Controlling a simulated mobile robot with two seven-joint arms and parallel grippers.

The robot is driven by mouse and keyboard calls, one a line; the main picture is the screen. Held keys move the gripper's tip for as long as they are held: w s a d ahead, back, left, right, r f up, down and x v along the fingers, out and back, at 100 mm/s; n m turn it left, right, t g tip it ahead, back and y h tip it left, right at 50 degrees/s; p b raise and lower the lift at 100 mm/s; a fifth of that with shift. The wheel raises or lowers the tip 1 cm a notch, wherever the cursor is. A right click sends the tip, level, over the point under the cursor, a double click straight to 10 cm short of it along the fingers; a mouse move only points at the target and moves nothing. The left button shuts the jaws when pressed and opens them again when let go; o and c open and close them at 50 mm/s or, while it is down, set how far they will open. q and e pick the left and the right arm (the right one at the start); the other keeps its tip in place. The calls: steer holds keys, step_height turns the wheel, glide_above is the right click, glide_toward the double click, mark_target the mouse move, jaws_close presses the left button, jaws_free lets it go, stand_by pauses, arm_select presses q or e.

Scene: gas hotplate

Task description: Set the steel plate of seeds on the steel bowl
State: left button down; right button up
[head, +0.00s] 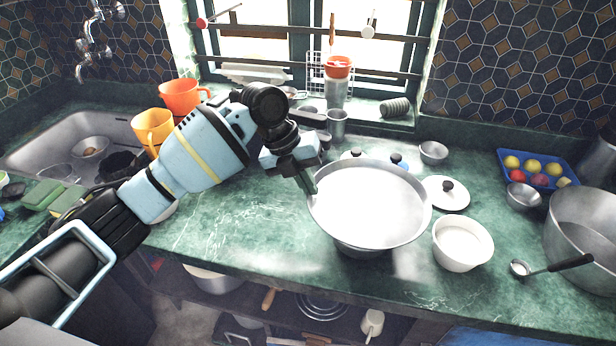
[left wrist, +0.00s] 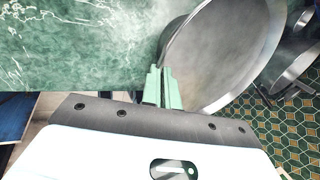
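The wide, shallow steel plate (head: 372,208) is at the middle of the counter in the head view. Its inside looks pale and smooth; I cannot make out separate seeds. The steel bowl (head: 362,249) shows beneath it, mostly hidden by the plate. The plate lies over the bowl; I cannot tell whether they touch. My left gripper (head: 308,180) is at the plate's left rim, with its fingers closed together on it. In the left wrist view, the green fingers (left wrist: 163,90) meet at the rim of the plate (left wrist: 222,50). My right gripper is not in view.
A white bowl (head: 462,246) and a lid (head: 446,195) stand close to the plate's right. A ladle (head: 550,266), a large pot (head: 588,232) and a blue tray (head: 505,172) are farther right. Orange (head: 181,97) and yellow (head: 152,130) cups stand behind my left arm. The counter left of the plate is clear.

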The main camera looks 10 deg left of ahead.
arm_select(q)
step_height(320, 180, down, 3)
steer(key=shift+f+b, duration=0.1)
steer(key=shift+b, duration=0.3)
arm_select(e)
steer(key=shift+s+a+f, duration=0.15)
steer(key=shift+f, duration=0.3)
arm_select(q)
steer(key=shift+f, duration=0.55)
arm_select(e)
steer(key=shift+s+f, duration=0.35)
arm_select(q)
steer(key=c, duration=1.6)
jaws_free()
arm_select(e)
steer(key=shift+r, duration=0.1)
arm_select(q)
steer(key=shift+v, duration=3.9)
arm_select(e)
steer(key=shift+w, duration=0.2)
